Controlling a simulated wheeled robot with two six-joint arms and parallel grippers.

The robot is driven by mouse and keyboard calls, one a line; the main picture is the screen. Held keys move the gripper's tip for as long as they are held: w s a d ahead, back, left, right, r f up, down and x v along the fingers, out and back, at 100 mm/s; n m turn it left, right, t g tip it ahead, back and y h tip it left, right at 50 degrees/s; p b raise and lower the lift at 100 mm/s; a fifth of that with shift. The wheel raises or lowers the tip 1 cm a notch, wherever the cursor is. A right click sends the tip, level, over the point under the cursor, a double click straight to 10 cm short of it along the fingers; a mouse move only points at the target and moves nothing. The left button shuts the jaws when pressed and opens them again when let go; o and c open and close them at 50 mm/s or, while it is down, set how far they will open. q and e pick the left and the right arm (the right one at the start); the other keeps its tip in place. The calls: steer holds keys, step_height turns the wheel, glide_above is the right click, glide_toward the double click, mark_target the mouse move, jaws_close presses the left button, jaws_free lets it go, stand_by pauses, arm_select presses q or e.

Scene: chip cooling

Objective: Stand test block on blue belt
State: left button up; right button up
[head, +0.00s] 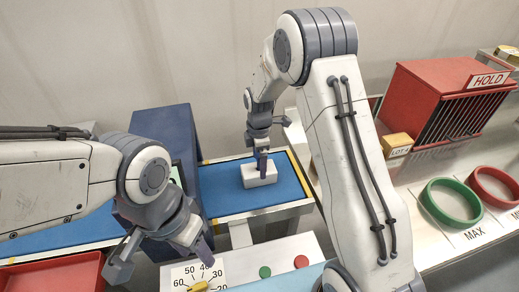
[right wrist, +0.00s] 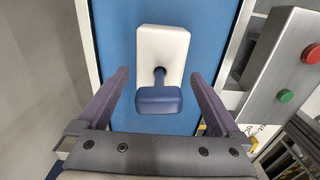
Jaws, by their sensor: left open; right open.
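The test block is a white block (head: 259,175) on the blue belt (head: 222,189). In the right wrist view the white block (right wrist: 162,48) has a dark blue stem and knob (right wrist: 158,98) rising from it toward the camera. My right gripper (head: 262,160) is over the block; in its wrist view the open fingers (right wrist: 160,75) are on either side of the knob, with gaps at both sides. In the head view the gripper hides the knob. My left gripper (head: 163,256) is open and empty near the dial panel, away from the belt.
A dark blue housing (head: 185,125) stands left of the belt end. A dial panel (head: 235,265) with green and red buttons is in front. A red tray (head: 60,272) is at lower left. A red HOLD cage (head: 440,95), green ring (head: 428,205) and red ring (head: 475,178) are right.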

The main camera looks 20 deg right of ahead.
step_height(320, 180, up, 8)
steer(key=shift+r+b, duration=0.15)
steer(key=shift+b, duration=0.55)
steer(key=s+a+r+m, duration=0.45)
steer(key=s+a, duration=0.45)
steer(key=s, duration=0.3)
steer(key=s+m+y, duration=0.1)
steer(key=s+m, duration=0.5)
steer(key=s, duration=1.2)
steer(key=shift+s+a, duration=0.3)
steer(key=shift+a, duration=0.1)
